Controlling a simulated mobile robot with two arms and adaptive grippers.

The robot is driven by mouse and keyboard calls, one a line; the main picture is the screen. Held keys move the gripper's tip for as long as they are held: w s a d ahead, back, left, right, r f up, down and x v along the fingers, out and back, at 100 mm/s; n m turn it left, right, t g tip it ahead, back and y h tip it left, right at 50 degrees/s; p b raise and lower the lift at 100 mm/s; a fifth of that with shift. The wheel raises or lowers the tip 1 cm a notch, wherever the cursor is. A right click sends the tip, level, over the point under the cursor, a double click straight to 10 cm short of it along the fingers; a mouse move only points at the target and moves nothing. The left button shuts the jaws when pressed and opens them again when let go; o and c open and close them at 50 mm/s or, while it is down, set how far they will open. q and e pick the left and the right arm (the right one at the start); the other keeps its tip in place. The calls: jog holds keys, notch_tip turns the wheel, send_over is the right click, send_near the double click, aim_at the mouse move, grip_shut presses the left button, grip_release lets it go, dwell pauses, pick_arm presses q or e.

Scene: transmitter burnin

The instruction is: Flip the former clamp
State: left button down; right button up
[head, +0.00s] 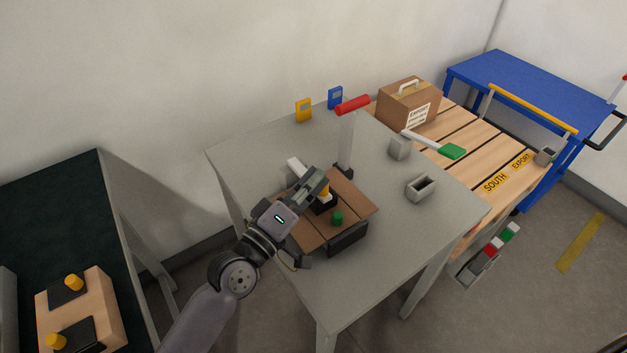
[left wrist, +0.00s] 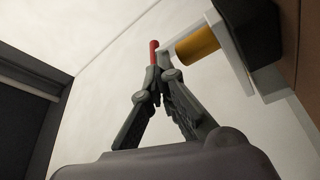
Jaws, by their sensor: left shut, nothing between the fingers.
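On the grey table (head: 400,225) stands a brown slatted former (head: 355,195) with a black side. An upright grey lever (head: 346,145) with a red crossbar handle (head: 353,105) rises behind it. A yellow cylinder (head: 325,190) sits over a black block on the former, partly hidden by my left gripper (head: 318,183). In the left wrist view the yellow cylinder (left wrist: 197,43) is on a white bracket (left wrist: 232,45), right of the shut, empty fingertips (left wrist: 157,76). A red handle end (left wrist: 153,52) shows beyond the tips. I cannot tell whether they touch anything. My right gripper is out of view.
A green knob (head: 337,217) is on the former. Grey holders (head: 421,188) stand to its right. A green-ended tool (head: 452,151) and carton (head: 407,103) are on the pallet table. A dark table (head: 60,205) stands left.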

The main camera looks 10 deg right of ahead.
pick_arm(q)
jog(key=s+a+b, duration=0.1)
jog(key=s+a, duration=0.2)
jog(key=a, duration=0.5)
jog(key=shift+s+a+f+b, duration=0.15)
jog(key=shift+s+a+b, duration=0.25)
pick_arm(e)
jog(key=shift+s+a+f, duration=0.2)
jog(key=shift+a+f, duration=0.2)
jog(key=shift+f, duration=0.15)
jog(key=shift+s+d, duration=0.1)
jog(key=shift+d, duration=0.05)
